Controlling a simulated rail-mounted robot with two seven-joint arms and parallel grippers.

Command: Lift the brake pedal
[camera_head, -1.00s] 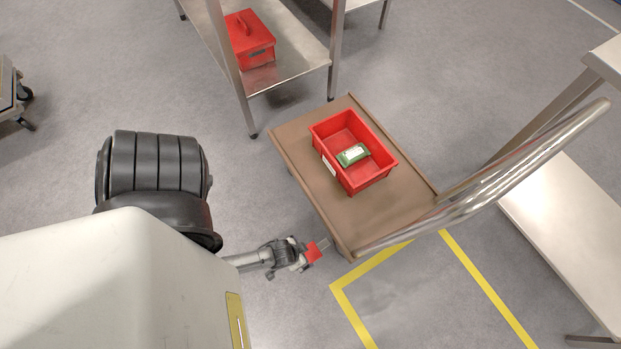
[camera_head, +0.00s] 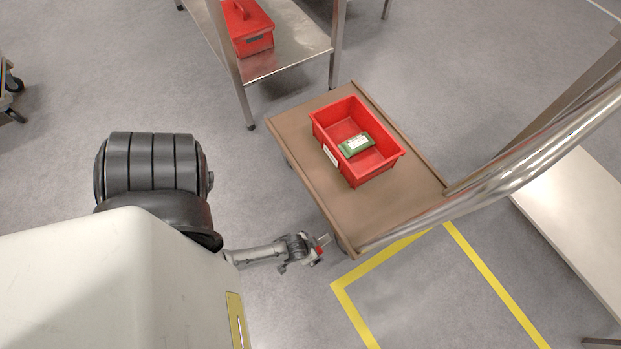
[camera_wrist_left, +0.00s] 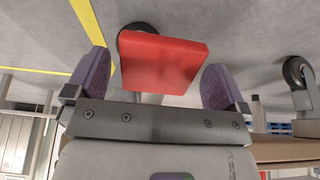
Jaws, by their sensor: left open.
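The red brake pedal (camera_wrist_left: 160,62) is a flat block near the caster at the cart's near corner, low by the floor. In the left wrist view it lies between the purple finger pads of my left gripper (camera_wrist_left: 157,82), with gaps at both sides. In the head view my left gripper (camera_head: 319,246) is at that corner and hides most of the pedal; only a small red part (camera_head: 319,250) shows. The left gripper is open. My right gripper is not in view.
The brown cart (camera_head: 310,190) carries a red bin (camera_head: 331,154) with a green package (camera_head: 356,145) inside. Its metal handle (camera_head: 500,175) rises at right. A metal rack (camera_head: 300,50) with another red box (camera_head: 248,32) stands behind. Yellow floor lines (camera_head: 360,320) lie in front.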

